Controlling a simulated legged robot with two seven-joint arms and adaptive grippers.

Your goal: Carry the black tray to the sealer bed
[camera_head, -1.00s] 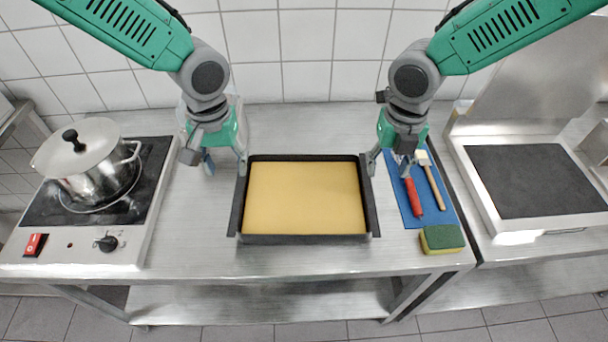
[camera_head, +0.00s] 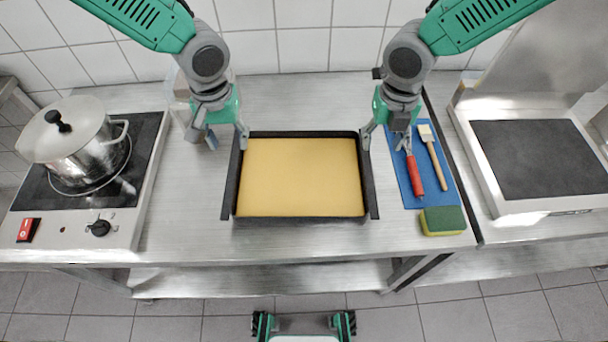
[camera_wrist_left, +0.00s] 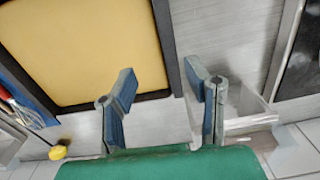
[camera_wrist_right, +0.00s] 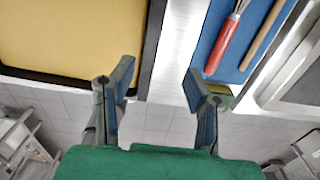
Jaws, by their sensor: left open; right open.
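The black tray (camera_head: 228,190) lies flat on the steel table, with a yellow sheet (camera_head: 300,178) filling its inside. It also shows in the left wrist view (camera_wrist_left: 166,35) and the right wrist view (camera_wrist_right: 152,45). My left gripper (camera_head: 226,142) is open and empty at the tray's far left corner. My right gripper (camera_head: 385,140) is open and empty at the far right corner. In both wrist views the tray's side rim passes between the spread fingers; whether they reach down around it I cannot tell. The sealer bed, a dark flat plate (camera_head: 540,160), is at the right.
A blue mat (camera_head: 412,185) with a red-handled whisk (camera_head: 414,173) and a brush (camera_head: 434,160) lies right of the tray. A green-yellow sponge (camera_head: 442,220) sits at its front. A steel pot (camera_head: 85,155) stands on the hob at left. A gap separates the table from the sealer.

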